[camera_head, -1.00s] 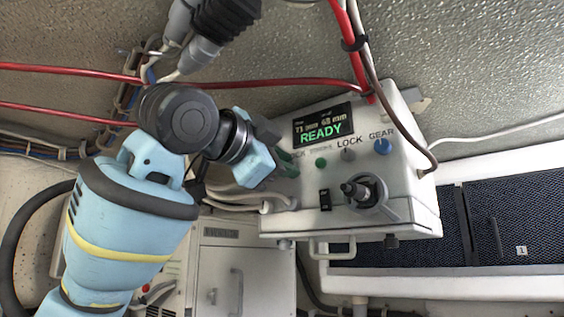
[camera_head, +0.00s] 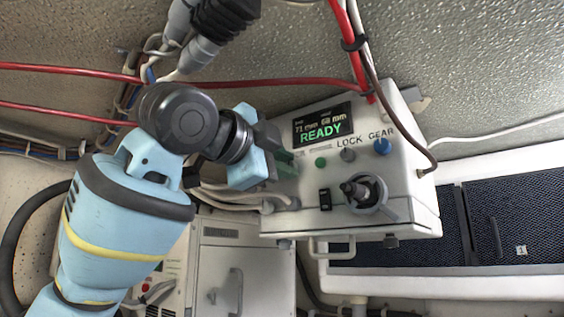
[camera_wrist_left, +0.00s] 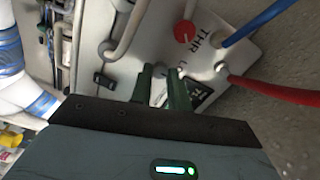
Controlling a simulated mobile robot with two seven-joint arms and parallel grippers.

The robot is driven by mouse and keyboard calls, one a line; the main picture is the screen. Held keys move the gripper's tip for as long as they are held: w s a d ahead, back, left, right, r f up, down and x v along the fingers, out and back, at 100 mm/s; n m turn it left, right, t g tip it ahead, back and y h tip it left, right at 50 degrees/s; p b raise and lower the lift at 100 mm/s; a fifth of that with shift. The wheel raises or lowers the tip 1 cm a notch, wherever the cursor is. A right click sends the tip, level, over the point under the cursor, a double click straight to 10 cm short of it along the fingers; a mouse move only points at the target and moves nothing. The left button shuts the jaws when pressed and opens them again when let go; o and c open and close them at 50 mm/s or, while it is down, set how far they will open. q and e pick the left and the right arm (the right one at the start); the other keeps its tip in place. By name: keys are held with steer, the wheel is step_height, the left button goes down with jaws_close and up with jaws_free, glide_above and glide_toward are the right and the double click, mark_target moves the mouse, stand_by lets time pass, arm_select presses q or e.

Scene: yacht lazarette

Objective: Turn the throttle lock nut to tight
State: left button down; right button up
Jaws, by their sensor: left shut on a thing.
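The white control box (camera_head: 405,185) hangs at the upper middle in the head view, its display reading READY. My left gripper (camera_head: 289,161) reaches its left part from the left. The left wrist view shows its two dark green fingers (camera_wrist_left: 160,85) close together against the box panel, shut on a small greyish part (camera_wrist_left: 158,72) beside lettering beginning "LO". I take this part as the throttle lock nut; the fingers mostly hide it, so its setting cannot be read. A red knob (camera_wrist_left: 183,31) marked "THR" is near it. My right gripper is not in view.
Red cables (camera_head: 300,84) run above. White hoses (camera_head: 235,203) pass below the gripper.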

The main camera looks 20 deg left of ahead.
arm_select(q)
steer(key=c, duration=1.3)
jaws_free()
steer(key=shift+c, duration=0.2)
steer(key=v, duration=0.8)
steer(key=shift+w, duration=0.1)
